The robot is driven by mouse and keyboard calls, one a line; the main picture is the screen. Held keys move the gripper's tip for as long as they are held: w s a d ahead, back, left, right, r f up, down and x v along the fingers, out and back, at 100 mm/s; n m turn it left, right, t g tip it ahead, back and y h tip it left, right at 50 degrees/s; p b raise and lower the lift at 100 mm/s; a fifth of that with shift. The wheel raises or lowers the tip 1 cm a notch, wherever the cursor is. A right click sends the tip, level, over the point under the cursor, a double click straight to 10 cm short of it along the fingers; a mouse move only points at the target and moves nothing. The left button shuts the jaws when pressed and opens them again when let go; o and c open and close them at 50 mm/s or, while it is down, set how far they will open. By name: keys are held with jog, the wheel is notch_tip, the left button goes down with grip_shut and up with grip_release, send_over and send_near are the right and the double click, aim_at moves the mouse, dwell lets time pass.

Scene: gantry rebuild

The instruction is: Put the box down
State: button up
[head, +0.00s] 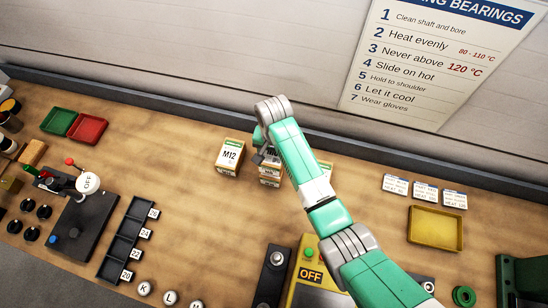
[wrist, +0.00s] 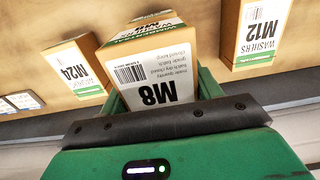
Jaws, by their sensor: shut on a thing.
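The box marked M8 (wrist: 155,75) is between the fingers of my gripper (wrist: 163,92) in the wrist view, its white label facing the camera. My gripper is shut on it. Another washer box (wrist: 150,24) shows just beyond it, mostly hidden. In the head view my gripper (head: 264,148) is over a small stack of boxes (head: 270,180) at the back of the bench, partly hidden by my arm. I cannot tell whether the held box touches the box below.
A box marked M12 (head: 229,157) stands left of the stack. A box marked M24 (wrist: 74,70) stands on the other side, mostly behind my arm in the head view. A yellow tray (head: 435,229) lies to the right. Bare bench separates the boxes from the black labelled rack (head: 122,243).

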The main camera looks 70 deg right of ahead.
jog(key=shift+f, duration=1.6)
jog(key=shift+f, duration=0.2)
jog(key=o, duration=1.3)
notch_tip(320, 180, up, 12)
jog(key=shift+r, duration=0.2)
